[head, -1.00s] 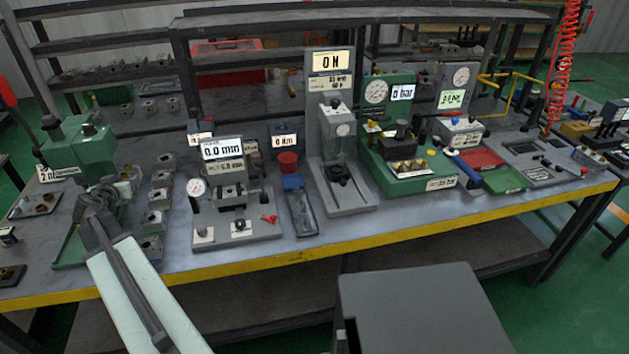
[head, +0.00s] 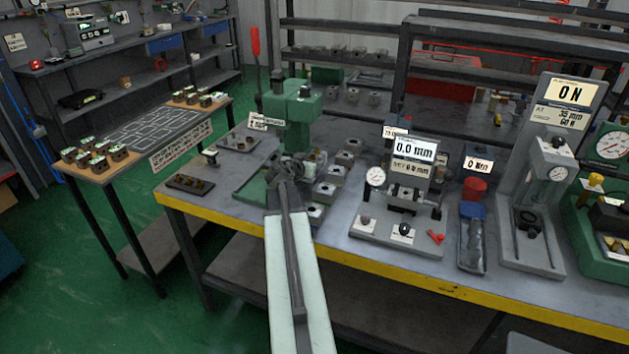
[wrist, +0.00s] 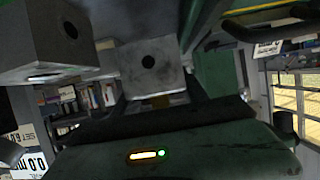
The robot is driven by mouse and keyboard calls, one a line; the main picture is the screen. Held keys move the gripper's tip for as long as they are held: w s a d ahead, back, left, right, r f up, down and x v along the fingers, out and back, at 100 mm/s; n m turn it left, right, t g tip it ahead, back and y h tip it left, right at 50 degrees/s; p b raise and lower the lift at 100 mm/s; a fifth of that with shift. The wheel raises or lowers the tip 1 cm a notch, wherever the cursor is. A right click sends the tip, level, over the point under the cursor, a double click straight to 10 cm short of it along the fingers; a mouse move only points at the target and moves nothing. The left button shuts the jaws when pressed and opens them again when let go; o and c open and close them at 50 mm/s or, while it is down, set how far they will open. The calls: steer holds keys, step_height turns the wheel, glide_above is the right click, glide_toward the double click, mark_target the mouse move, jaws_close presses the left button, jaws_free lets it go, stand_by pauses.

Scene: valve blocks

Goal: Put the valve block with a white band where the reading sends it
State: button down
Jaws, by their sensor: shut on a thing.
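My gripper (head: 287,172) is at the green press (head: 292,112) on the left part of the bench; its jaws are hard to make out there. In the wrist view my gripper (wrist: 152,98) is shut on a grey block (wrist: 150,66) with a dark round hole. No white band can be made out on it. Another grey block (wrist: 72,35) with a hole is at upper left, apart from the held one. In the head view several grey valve blocks (head: 325,191) stand in a row right of the press. A gauge stand (head: 400,190) has a display (head: 413,149) reading 0.0 mm.
A tall grey press (head: 540,200) shows "0 N". Green floor is clear between the tables.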

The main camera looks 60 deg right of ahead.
steer(key=shift+f+b, duration=1.9)
steer(key=shift+b, duration=0.05)
steer(key=shift+r, duration=0.2)
steer(key=c, duration=1)
jaws_free()
steer(key=shift+f, duration=0.2)
steer(key=shift+o, duration=0.6)
steer(key=shift+r, duration=0.1)
